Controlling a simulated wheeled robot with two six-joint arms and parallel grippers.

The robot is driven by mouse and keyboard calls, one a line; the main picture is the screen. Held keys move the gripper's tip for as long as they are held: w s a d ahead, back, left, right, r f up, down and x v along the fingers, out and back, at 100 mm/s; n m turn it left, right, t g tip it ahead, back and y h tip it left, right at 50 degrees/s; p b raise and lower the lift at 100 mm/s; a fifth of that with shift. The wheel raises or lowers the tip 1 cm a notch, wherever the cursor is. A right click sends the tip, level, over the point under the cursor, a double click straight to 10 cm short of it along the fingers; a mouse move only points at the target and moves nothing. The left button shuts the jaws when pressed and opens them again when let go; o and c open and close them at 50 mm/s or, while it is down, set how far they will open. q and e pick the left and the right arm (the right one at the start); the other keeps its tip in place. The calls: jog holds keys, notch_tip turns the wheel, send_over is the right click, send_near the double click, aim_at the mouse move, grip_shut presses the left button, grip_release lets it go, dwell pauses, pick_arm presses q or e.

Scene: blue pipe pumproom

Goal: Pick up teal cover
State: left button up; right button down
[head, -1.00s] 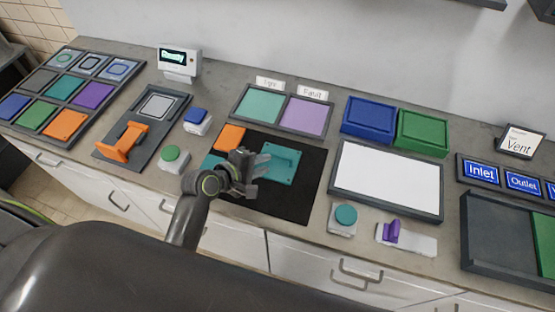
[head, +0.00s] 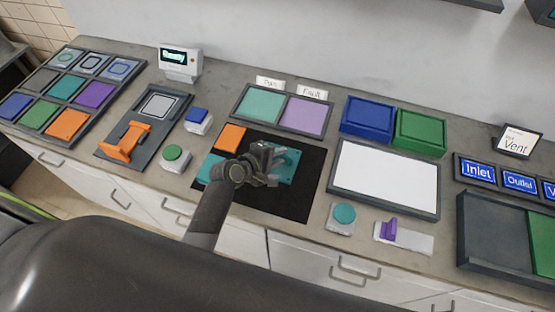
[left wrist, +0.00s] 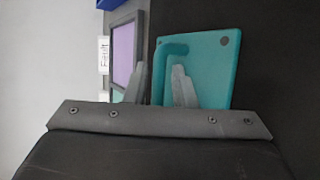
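The teal cover (head: 288,172), a flat square plate with a raised bar handle, lies on the black mat (head: 285,207). It also shows in the left wrist view (left wrist: 212,62), with a dark round spot at one corner. My left gripper (head: 272,158) is over the cover's left part and hides some of it. In the left wrist view my left gripper (left wrist: 162,85) has its fingers apart, with the cover's handle between them in the picture. Whether they touch the handle I cannot tell. My right gripper is not in view.
An orange piece (head: 230,138) and another teal piece (head: 211,170) lie left on the mat. Behind is a tray with light teal and lilac panels (head: 305,115). A white board (head: 387,179) lies right. A green button (head: 173,154) stands left.

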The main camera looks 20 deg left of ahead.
pick_arm(q)
grip_shut()
jog(key=shift+r, duration=0.1)
